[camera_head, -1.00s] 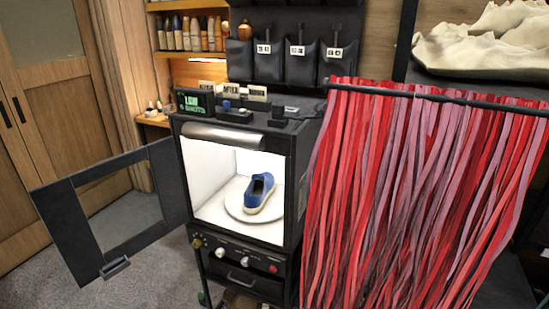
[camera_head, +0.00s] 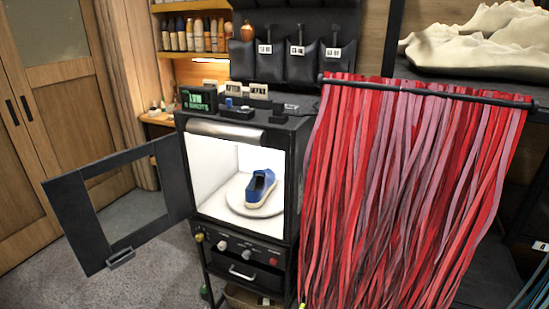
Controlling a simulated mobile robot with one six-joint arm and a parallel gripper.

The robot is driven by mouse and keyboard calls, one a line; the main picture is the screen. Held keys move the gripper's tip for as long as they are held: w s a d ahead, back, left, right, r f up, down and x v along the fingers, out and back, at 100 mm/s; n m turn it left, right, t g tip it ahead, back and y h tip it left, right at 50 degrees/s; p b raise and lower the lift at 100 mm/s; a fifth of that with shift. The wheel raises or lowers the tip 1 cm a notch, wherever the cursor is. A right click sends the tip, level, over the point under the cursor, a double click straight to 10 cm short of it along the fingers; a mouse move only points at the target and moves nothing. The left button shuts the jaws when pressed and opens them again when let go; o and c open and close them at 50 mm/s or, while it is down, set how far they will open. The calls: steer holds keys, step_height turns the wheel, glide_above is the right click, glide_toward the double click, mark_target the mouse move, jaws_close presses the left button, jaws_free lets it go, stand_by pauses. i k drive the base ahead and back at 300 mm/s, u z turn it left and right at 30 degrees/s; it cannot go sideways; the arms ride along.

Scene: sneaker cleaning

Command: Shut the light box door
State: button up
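The light box (camera_head: 294,165) stands in the middle of the view, a black cabinet with a brightly lit white inside. Its door (camera_head: 70,222), a black frame around a window, is swung wide open to the left. A small handle (camera_head: 121,258) sits at the lower edge of the door near its free side. A blue shoe (camera_head: 261,188) with a pale sole rests on a round white plate (camera_head: 236,197) inside the box.
Red and pink strips (camera_head: 400,190) hang from a black rod (camera_head: 430,91) close to the box's right side. A drawer (camera_head: 243,272) and knobs sit below the box. Small items and a green display (camera_head: 197,99) stand on top. Grey carpet (camera_head: 165,275) is clear around the door.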

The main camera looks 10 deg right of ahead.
mark_target(67, 194)
steer(key=k, duration=0.75)
steer(key=u, duration=0.25)
steer(key=i, duration=0.9)
steer(key=u, duration=0.65)
